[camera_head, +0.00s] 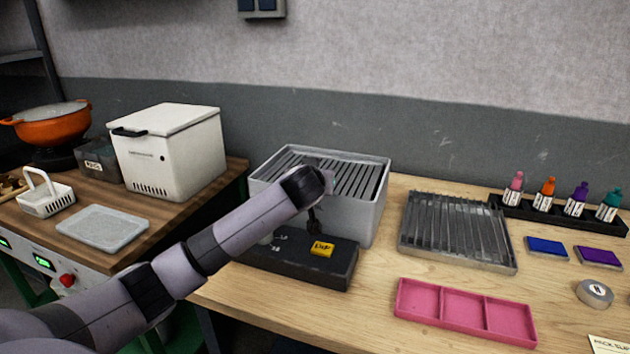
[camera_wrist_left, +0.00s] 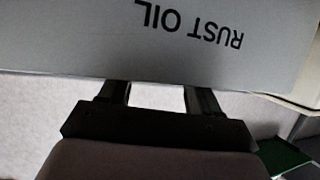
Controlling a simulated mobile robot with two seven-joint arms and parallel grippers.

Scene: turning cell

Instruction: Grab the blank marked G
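I cannot make out a blank marked G in either view. My left gripper (camera_head: 314,218) is in front of the grey bin with a slatted top (camera_head: 372,215), above the dark block (camera_head: 300,262). In the left wrist view its two fingers (camera_wrist_left: 158,95) are apart with nothing visible between them. Their tips reach the bin's grey face (camera_wrist_left: 80,35), which reads "RUST OIL" upside down; I cannot tell whether they touch it. A yellow tag (camera_head: 322,249) with dark lettering sits on the dark block, just below the gripper. My right gripper is not in view.
A slatted metal tray (camera_head: 409,237) stands right of the bin, with a pink three-part tray (camera_head: 466,309) in front. Several coloured bottles (camera_head: 547,194) stand in a black rack at the back right. A white lidded box (camera_head: 170,155) is on the left bench.

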